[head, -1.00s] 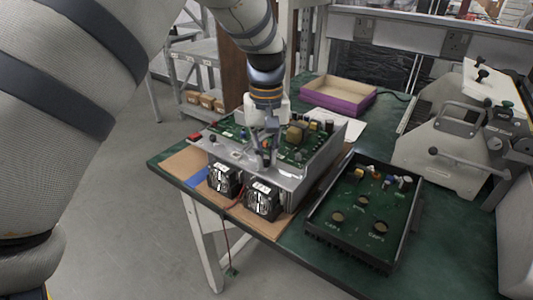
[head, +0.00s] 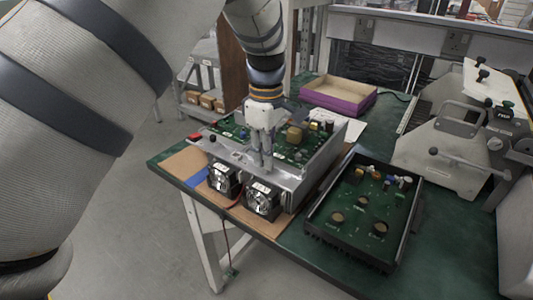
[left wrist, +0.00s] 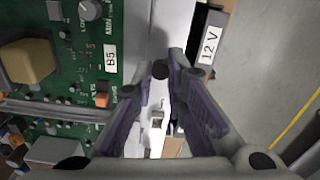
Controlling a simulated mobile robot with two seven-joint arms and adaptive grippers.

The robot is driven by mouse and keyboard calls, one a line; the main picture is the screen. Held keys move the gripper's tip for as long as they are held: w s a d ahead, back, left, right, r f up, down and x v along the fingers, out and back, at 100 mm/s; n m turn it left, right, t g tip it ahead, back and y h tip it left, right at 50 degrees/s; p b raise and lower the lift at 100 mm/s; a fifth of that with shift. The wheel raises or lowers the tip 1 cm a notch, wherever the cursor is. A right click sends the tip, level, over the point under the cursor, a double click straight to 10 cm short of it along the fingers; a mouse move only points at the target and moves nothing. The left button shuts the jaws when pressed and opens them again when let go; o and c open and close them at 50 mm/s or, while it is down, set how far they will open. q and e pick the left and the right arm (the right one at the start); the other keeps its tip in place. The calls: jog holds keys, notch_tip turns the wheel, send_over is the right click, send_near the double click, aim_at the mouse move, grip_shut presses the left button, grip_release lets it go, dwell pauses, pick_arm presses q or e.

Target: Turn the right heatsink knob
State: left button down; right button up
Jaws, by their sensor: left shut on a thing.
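The heatsink unit (head: 290,188) is a metal box with a green circuit board on top and two black fans at its front. A small dark knob (head: 212,138) stands at the left of its front top ledge. My left gripper (head: 262,168) points straight down onto the right part of this ledge. It is shut on the right heatsink knob, which the fingers mostly hide. In the left wrist view the fingertips (left wrist: 180,72) are close together over the pale metal edge, beside a "12 V" label (left wrist: 209,46). My right gripper is not in view.
A black tray with a green board (head: 365,205) lies right of the unit. A purple-sided box (head: 340,103) and a large grey machine (head: 445,140) stand behind. The green table's (head: 300,255) front edge is close to the fans (head: 262,203).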

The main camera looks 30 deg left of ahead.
pick_arm(q)
jog(key=n, duration=0.6)
jog(key=shift+s+f+n, duration=0.1)
jog(key=shift+f+n, duration=0.1)
jog(key=shift+n, duration=0.1)
jog(key=n, duration=0.6)
jog(key=shift+n+b, duration=0.3)
jog(key=shift+b, duration=0.05)
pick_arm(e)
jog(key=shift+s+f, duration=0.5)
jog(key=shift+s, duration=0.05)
pick_arm(q)
jog(key=c, duration=1.6)
grip_release()
jog(key=shift+r, duration=0.1)
notch_tip(320, 180, up, 12)
